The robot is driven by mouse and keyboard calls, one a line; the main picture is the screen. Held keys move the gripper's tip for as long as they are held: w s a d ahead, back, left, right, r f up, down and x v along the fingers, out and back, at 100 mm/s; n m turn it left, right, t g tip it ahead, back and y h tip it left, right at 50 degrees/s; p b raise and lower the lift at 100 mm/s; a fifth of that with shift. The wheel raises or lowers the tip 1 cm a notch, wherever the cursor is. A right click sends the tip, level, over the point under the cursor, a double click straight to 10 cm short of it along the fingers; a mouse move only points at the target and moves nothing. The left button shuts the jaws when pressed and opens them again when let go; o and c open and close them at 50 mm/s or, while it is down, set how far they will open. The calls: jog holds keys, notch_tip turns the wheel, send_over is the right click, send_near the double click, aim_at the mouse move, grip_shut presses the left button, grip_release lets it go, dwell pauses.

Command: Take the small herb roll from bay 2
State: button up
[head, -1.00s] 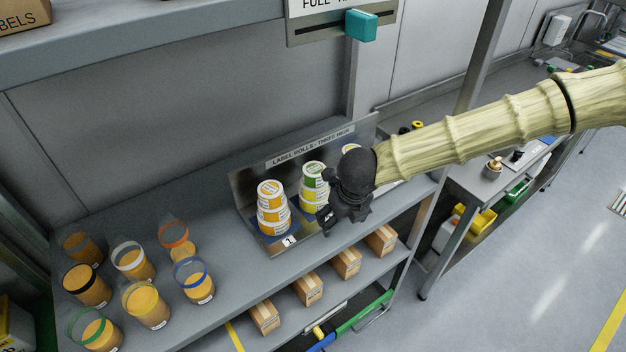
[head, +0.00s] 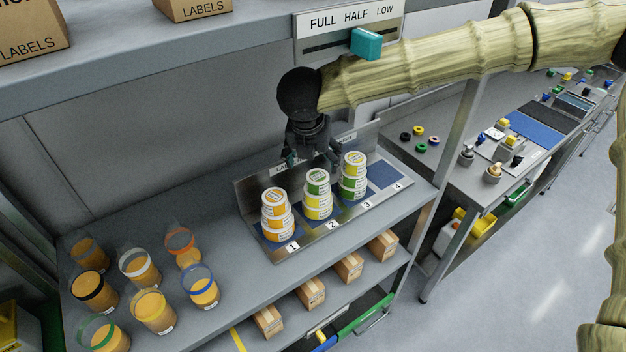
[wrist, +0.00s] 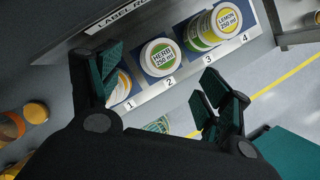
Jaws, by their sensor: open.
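The herb roll (head: 317,181), white-topped with a green band, sits on top of the bay 2 stack, above yellow-banded rolls. In the wrist view its label (wrist: 160,57) reads HERB 250 ml. The label tray (head: 282,252) has numbered bays, with bay 2 between the stacks of bays 1 and 3. My gripper (head: 313,157) points down above and behind the stacks, open and empty, apart from the rolls. In the wrist view the open fingers (wrist: 165,90) lie either side of the bay 2 area, with the herb roll above the line between their tips.
The bay 1 stack (head: 275,212) has orange bands; the bay 3 stack (head: 353,178) has a yellow-banded roll on top and green below. Bay 4 (head: 386,174) is empty. Filled jars (head: 152,308) stand at left. The upper shelf (head: 190,55) overhangs behind.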

aim_at(318, 176)
jog(key=p+x, duration=0.1)
jog(key=x, duration=0.3)
jog(key=shift+f, duration=0.1)
jog(key=p+x, duration=0.2)
jog(key=p, duration=0.1)
jog(key=shift+d+f, duration=0.25)
jog(key=shift+f, duration=0.05)
jog(key=shift+p+x, duration=0.5)
jog(key=shift+x, duration=0.95)
jog(key=shift+s, duration=0.1)
jog(key=c, duration=1.2)
